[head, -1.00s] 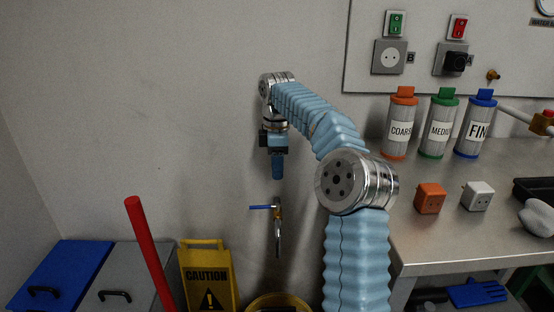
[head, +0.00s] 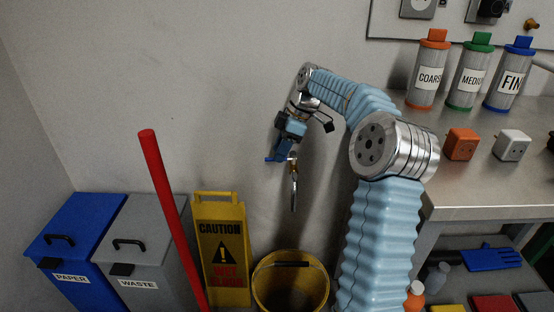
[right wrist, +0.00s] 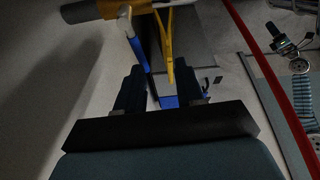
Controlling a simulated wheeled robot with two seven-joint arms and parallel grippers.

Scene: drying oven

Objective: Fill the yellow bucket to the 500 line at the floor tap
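The yellow bucket (head: 262,290) stands on the floor below the wall tap (head: 293,188), in the lower middle of the head view. No 500 line or water can be made out in it. The tap's blue lever (head: 275,159) is at my right gripper (head: 283,150), which hangs at the tap from above. In the right wrist view, the fingers of my right gripper (right wrist: 160,88) are apart, with the blue lever (right wrist: 138,48) reaching towards the left finger; contact is unclear. What looks like my left gripper (right wrist: 285,42) shows small and dark at the right.
A yellow caution sign (head: 222,240), a red pole (head: 170,210), a grey waste bin (head: 150,235) and a blue paper bin (head: 75,225) stand left of the bucket. The metal bench (head: 460,190) with filter canisters is at the right.

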